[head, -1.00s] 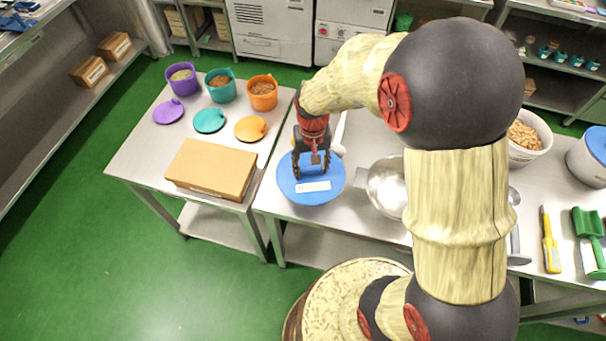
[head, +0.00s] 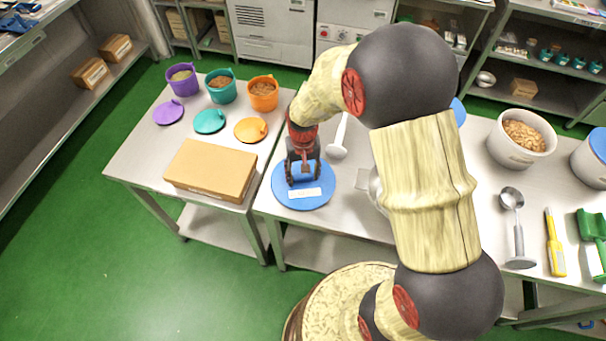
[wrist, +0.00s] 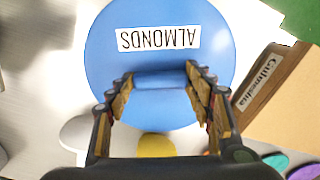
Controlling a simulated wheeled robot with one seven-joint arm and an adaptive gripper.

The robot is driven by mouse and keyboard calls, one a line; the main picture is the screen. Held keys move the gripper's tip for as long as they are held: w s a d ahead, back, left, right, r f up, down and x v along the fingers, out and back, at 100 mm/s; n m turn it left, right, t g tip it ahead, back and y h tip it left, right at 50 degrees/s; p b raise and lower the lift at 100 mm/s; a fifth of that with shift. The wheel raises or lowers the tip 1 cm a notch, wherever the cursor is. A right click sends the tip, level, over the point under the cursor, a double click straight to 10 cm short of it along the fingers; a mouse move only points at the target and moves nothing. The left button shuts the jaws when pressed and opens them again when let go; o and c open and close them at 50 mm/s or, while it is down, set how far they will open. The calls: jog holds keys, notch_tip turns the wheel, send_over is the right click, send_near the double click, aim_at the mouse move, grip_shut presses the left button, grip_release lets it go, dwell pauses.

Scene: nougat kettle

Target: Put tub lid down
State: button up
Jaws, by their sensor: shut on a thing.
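The round blue tub lid (head: 325,184) has a white label reading ALMONDS and a raised bar handle. It lies level at or just above the left end of the right-hand steel table; I cannot tell if it touches. My gripper (head: 303,180) points down over the lid, shut on its handle. In the wrist view the fingers (wrist: 160,82) close on both ends of the handle of the lid (wrist: 108,66). An open white tub of nuts (head: 522,141) stands at the right.
A cardboard box (head: 210,170) sits on the left table, with purple, teal and orange tubs and their lids behind. A white spoon-like tool (head: 338,145) lies right of the lid. A scoop (head: 516,225), yellow tool (head: 554,242) and green scoop (head: 591,232) lie at the right.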

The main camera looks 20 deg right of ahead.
jog(key=o, duration=1.2)
jog(key=shift+f, duration=0.1)
jog(key=shift+c, duration=0.2)
notch_tip(320, 180, up, 13)
jog(key=p, duration=0.2)
notch_tip(320, 180, up, 11)
jog(key=t, duration=0.2)
send_over(303, 176)
jog(key=s, duration=0.6)
jog(key=s+d+r+n+t, duration=0.1)
jog(key=s+r, duration=0.3)
jog(key=s, duration=0.2)
jog(key=s+r+n+t, duration=0.1)
jog(key=s+r+t, duration=0.1)
jog(key=s+r, duration=0.3)
jog(key=s, duration=0.2)
jog(key=shift+s+d+t, duration=0.3)
jog(key=shift+d, duration=0.05)
jog(key=shift+r, duration=0.1)
